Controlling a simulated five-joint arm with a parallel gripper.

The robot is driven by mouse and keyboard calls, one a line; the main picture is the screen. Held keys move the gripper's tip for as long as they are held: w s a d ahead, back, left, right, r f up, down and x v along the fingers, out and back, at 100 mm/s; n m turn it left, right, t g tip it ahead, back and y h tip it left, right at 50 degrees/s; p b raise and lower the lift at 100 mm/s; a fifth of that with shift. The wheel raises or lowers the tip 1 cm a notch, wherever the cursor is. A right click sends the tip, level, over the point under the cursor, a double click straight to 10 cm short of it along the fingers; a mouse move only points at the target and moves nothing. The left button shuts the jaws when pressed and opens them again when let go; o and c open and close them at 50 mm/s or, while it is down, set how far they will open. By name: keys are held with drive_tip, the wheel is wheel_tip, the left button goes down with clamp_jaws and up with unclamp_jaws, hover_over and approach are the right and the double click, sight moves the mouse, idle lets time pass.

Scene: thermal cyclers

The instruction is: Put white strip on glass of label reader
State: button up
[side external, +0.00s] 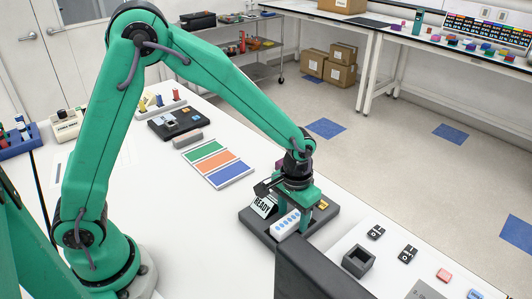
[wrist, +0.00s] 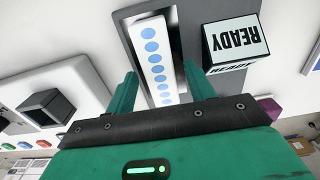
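The label reader (side external: 261,227) is a dark grey flat unit with a white READY sign (side external: 262,206); the sign also shows in the wrist view (wrist: 237,40). The white strip (side external: 287,222), with a row of blue dots, lies over the reader's glass area beside the sign. It also shows in the wrist view (wrist: 155,58), lengthwise between my fingers. My gripper (wrist: 159,70) is open, with a finger on each side of the strip and a visible gap to both. In the side view my gripper is low over the reader. The glass is mostly hidden.
A dark open box (side external: 358,261) and small black switch-like blocks (side external: 408,253) stand to the right of the reader. A panel with green, orange and blue bands (side external: 218,164) lies behind it. A large dark block (side external: 315,272) rises in the foreground.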

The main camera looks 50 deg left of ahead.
sight(290, 217)
drive_tip(key=shift+r, duration=0.15)
wheel_tip(290, 217, up, 12)
idle(0.8)
idle(0.4)
drive_tip(key=s+a+r+t, duration=0.2)
drive_tip(key=s+a+r, duration=0.2)
drive_tip(key=s+a, duration=0.3)
drive_tip(key=s+a+r+t, duration=0.3)
drive_tip(key=s+a, duration=0.4)
drive_tip(key=s, duration=0.3)
drive_tip(key=shift+r+t, duration=0.3)
drive_tip(key=shift+r, duration=0.25)
